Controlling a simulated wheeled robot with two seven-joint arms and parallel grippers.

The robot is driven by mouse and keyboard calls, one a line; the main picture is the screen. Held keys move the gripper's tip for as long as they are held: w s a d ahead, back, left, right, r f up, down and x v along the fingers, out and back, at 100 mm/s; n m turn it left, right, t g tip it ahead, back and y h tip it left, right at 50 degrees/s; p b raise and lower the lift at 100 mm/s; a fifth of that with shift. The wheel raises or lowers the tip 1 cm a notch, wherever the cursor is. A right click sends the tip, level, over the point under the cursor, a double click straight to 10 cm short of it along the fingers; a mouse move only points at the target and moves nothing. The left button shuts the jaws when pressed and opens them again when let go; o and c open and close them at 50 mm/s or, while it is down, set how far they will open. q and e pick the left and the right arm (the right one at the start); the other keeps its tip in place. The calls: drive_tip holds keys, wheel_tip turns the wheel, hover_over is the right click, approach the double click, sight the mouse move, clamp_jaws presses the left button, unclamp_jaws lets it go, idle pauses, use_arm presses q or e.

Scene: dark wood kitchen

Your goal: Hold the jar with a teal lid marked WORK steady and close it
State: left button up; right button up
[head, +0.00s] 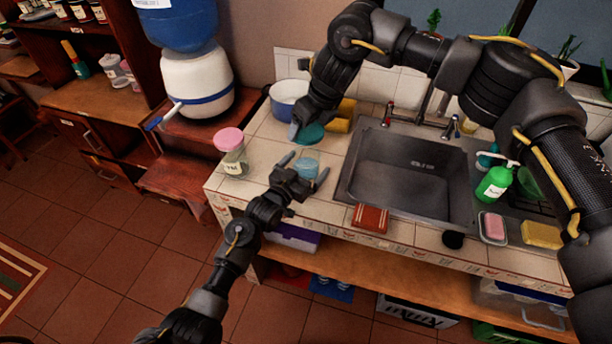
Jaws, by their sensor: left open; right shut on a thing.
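A pink-lidded jar (232,155) stands to the left on the counter. The sink (410,175) is at right, with a red-brown cloth or box (370,218) at the counter's front edge.

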use_arm(q)
drive_tip(key=c, duration=1.4)
drive_tip(key=shift+c, duration=0.3)
use_arm(e)
approach(307, 147)
drive_tip(key=shift+s+a+f, duration=0.25)
drive_tip(key=shift+a+f, duration=0.4)
drive_tip(key=shift+a, duration=0.05)
drive_tip(key=shift+s+a+f, duration=0.3)
drive_tip(key=shift+a+f, duration=0.35)
drive_tip(key=shift+a, duration=0.1)
drive_tip(key=shift+f, duration=0.1)
drive_tip(key=shift+f, duration=0.8)
drive_tip(key=shift+f, duration=0.55)
